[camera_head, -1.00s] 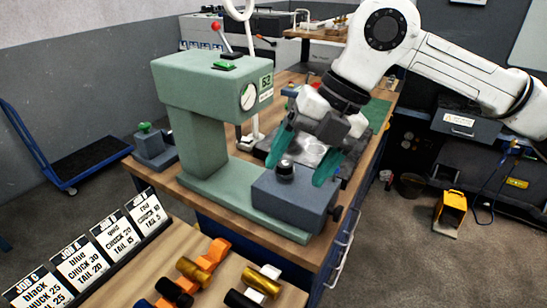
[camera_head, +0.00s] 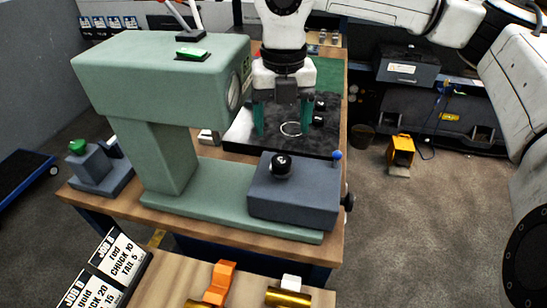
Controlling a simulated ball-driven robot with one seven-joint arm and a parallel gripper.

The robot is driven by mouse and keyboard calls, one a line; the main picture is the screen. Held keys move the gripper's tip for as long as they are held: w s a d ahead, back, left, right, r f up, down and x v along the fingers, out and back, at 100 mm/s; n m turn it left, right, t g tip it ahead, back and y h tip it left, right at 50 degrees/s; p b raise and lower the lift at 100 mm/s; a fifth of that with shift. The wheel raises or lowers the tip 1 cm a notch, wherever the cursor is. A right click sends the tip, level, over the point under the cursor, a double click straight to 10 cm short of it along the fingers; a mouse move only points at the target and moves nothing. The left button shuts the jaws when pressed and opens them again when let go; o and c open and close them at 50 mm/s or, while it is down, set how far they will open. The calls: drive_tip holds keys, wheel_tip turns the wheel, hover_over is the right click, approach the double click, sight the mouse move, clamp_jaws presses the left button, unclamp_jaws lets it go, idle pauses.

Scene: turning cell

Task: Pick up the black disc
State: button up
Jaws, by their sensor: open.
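My gripper (camera_head: 281,131) has two teal fingers spread apart, with nothing seen held between them. It points down over a dark tray (camera_head: 240,139) behind the green press. A thin pale ring (camera_head: 291,128) shows on the dark surface between and below the fingertips. I cannot tell whether it is the rim of the black disc or a mark. Two small dark round pieces (camera_head: 319,112) lie just right of the right finger; their shape is too small to tell. A shiny black rounded knob (camera_head: 281,166) sits on the grey block in front of the gripper.
The green press (camera_head: 160,85) stands left of the gripper, with its grey block (camera_head: 300,196) in front. A blue-tipped pin (camera_head: 337,155) rises at the block's right. Job cards (camera_head: 105,275) and orange and gold parts (camera_head: 222,283) are on the front bench.

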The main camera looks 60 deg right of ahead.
sight(281, 159)
wheel_tip(281, 159, down, 3)
drive_tip(key=shift+f, duration=0.15)
drive_tip(key=shift+f+p, duration=1.25)
drive_tip(key=shift+f, duration=1.55)
drive_tip(key=shift+c, duration=0.3)
drive_tip(key=c, duration=1.3)
drive_tip(key=shift+c, duration=0.2)
drive_tip(key=shift+r, duration=0.15)
